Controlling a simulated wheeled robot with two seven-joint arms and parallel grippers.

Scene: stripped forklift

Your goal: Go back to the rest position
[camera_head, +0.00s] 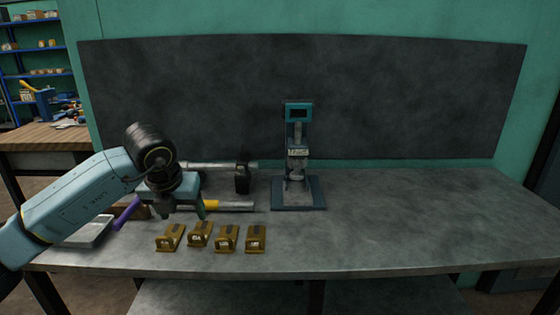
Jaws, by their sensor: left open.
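My left arm comes in from the left, and my left gripper (180,212) hangs over the left part of the grey workbench (400,225). Its fingers point down and stand apart, with nothing visible between them. It is behind and above several small brass-coloured blocks (227,238) in a row near the front edge. The gripper and wrist hide part of the tools behind them. My right gripper is not in this view.
A teal-and-grey press-like stand (298,165) is at the bench's middle. A hammer (242,178), a yellow-banded tool (225,206), a purple handle (127,212) and a light tray (85,232) lie at the left. The right half is clear; a dark panel (400,100) stands behind.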

